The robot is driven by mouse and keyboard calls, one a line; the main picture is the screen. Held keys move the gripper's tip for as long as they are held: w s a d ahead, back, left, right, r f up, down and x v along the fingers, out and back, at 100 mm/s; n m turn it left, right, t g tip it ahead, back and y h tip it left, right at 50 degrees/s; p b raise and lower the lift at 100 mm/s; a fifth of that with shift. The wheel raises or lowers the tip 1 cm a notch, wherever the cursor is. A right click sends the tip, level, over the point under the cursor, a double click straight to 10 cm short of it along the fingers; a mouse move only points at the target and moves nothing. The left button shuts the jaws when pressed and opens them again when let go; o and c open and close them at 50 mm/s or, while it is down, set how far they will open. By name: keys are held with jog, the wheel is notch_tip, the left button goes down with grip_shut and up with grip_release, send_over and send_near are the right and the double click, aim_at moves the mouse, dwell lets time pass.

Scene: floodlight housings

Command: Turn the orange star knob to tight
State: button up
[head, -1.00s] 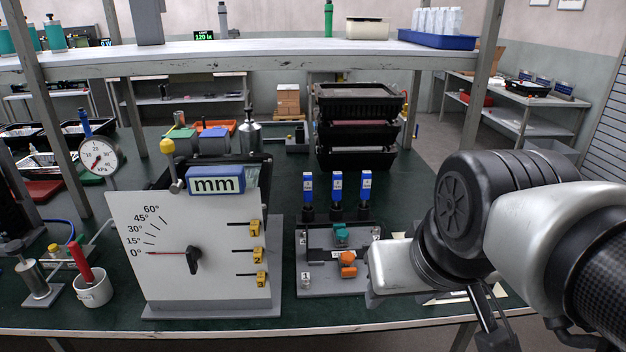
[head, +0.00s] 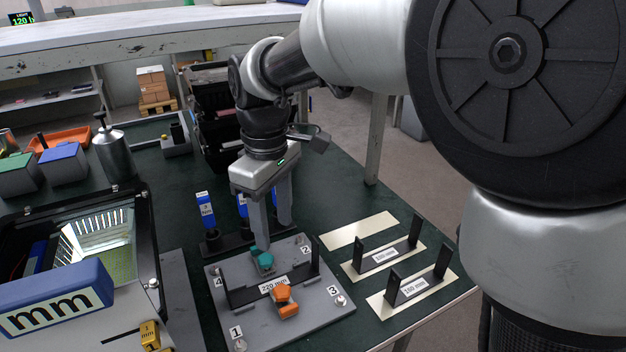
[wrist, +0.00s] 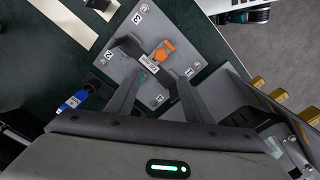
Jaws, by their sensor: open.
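The orange star knob (head: 283,293) sits on an orange block on the front part of a grey plate (head: 335,305) with numbered corners. It also shows in the wrist view (wrist: 164,50), beyond my fingertips. A teal part (head: 262,260) stands behind it, across a black bracket labelled 220 mm (head: 240,297). My gripper (head: 273,236) points down above the rear of the plate, near the teal part and apart from the orange knob. In the wrist view my gripper (wrist: 151,74) has its two fingers spread, with nothing seen held. The teal part is mostly hidden there.
Blue-topped tools (head: 206,210) stand in a holder behind the plate. Two black brackets on pale strips (head: 378,262) lie to the right. Black stacked bins (head: 210,120) are behind.

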aim_at(280, 289)
notch_tip(280, 289, down, 17)
jog(key=b, duration=0.4)
jog(key=shift+f+b, duration=0.2)
jog(key=shift+b, duration=0.2)
jog(key=shift+s, duration=0.1)
jog(key=c, duration=1)
jog(key=shift+c, duration=0.2)
